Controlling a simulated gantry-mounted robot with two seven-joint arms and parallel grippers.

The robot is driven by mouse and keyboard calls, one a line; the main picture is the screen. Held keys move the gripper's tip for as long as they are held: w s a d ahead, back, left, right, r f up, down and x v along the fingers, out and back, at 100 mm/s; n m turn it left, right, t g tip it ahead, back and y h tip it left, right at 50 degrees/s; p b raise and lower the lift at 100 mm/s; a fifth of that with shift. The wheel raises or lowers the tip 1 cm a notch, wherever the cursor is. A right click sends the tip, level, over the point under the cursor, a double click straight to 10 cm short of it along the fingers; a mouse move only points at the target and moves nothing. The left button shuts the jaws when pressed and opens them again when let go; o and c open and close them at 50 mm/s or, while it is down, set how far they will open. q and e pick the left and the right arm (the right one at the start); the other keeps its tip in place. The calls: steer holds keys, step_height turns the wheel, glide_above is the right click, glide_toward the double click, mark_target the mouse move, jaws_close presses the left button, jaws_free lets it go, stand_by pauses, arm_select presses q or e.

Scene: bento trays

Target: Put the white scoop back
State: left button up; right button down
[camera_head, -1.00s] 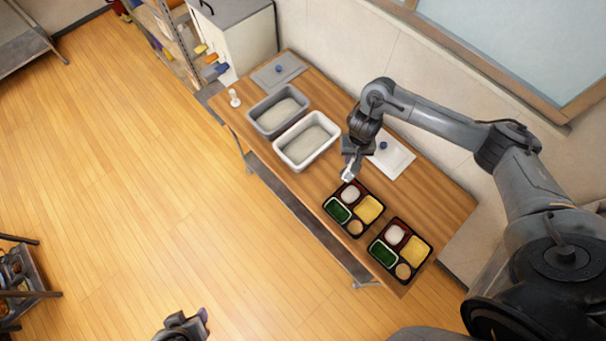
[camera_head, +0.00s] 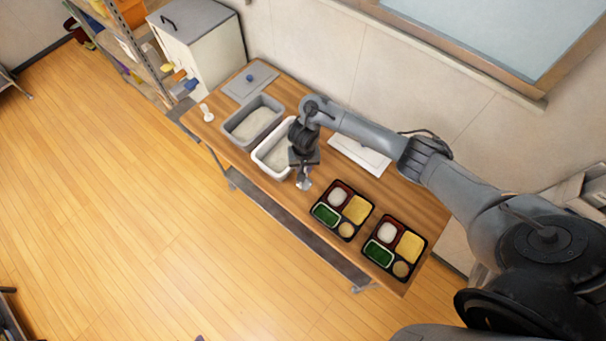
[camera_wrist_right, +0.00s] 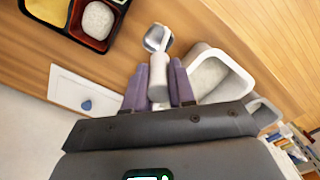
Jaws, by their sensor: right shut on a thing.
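The white scoop (camera_head: 304,184) hangs from my right gripper (camera_head: 303,174), over the wood between the white bin (camera_head: 290,178) and the nearer bento tray (camera_head: 326,229). In the right wrist view the purple fingers (camera_wrist_right: 159,85) are shut on its pale handle (camera_wrist_right: 158,72). Its hollow head (camera_wrist_right: 157,38) points away from the gripper and looks empty. The white bin (camera_wrist_right: 238,76) is open beside it, with pale food inside. My right arm hides part of that bin in the head view. My left gripper is out of view.
A grey bin (camera_head: 228,128) with pale contents stands left of the white bin. A white lid (camera_head: 345,150) and a grey lid (camera_head: 240,88) lie behind. A second bento tray (camera_head: 372,258) is filled. A small white upright item (camera_head: 207,113) stands at the left end.

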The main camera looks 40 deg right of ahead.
steer(key=shift+a+f+b, duration=0.1)
steer(key=shift+f+b, duration=0.8)
steer(key=shift+f, duration=0.5)
steer(key=shift+w+f, duration=0.1)
steer(key=shift+f, duration=0.6)
steer(key=c, duration=0.9)
jaws_free()
steer(key=shift+c, duration=0.2)
